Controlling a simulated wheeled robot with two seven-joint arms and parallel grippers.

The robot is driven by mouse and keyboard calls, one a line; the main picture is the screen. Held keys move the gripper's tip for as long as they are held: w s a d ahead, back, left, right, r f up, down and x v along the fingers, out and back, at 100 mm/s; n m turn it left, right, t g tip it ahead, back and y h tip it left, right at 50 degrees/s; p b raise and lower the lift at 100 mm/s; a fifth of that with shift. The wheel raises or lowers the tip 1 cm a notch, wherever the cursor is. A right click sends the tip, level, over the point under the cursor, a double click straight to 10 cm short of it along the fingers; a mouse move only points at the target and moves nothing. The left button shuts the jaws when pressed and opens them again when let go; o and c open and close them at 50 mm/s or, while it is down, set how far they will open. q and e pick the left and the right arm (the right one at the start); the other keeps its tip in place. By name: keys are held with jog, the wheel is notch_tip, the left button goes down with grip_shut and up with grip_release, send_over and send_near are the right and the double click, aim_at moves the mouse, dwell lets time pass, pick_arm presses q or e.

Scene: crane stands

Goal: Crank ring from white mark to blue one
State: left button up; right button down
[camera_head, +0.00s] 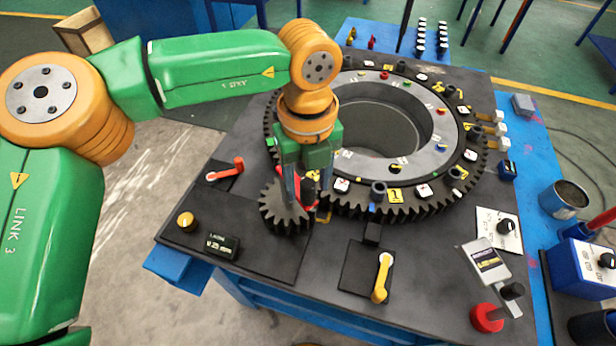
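The large dark toothed ring (405,207) lies flat on the black bench top, with posts, small labels and coloured marks around its rim. A pale fixed inner ring (425,158) with coloured dots is inside it. A small dark pinion gear (283,212) sits at the ring's near left edge. A red crank arm with a black knob (308,189) is above the pinion. My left gripper (307,190) points down there, its fingers on either side of the knob. Whether they press on it cannot be told. The gripper hides part of the crank and ring. My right gripper is not in view.
A red-handled lever (226,170), a yellow knob (186,220) and a small display (221,246) are left of the pinion. A yellow lever (382,278) stands in front of the ring.

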pick_arm(q)
jog(key=shift+s+r, duration=0.1)
jog(key=shift+s, duration=0.1)
grip_shut()
dwell(1.0)
